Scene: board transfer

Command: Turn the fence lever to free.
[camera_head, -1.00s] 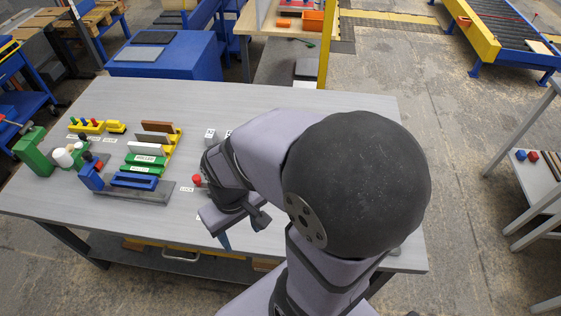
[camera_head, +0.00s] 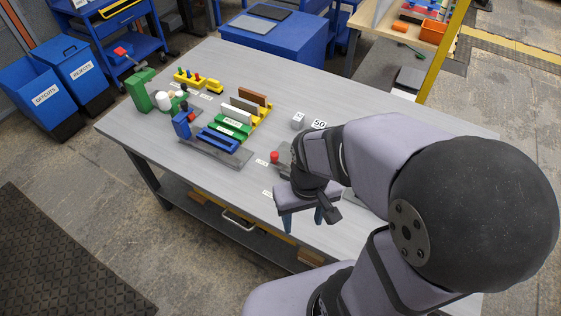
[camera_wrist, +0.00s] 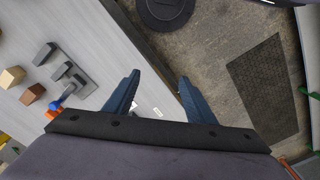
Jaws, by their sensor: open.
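The fence lever's red knob (camera_head: 274,156) shows in the head view on the table, just left of my wrist. A small white label (camera_head: 262,162) lies beside it, and another (camera_head: 267,193) lies nearer the front edge. My forearm and wrist hide the rest of the lever. My gripper (camera_head: 303,220) is open and empty, fingers pointing down, near the table's front edge and apart from the knob. I cannot make out the lever for certain there.
On the table (camera_head: 225,70), a blue clamp-like fixture (camera_head: 218,140), a green and yellow rack of boards (camera_head: 240,115) and a green block (camera_head: 140,92) stand at the left. A grey cube (camera_head: 297,121) and a "50" tag (camera_head: 319,124) lie behind my wrist. The left front is clear.

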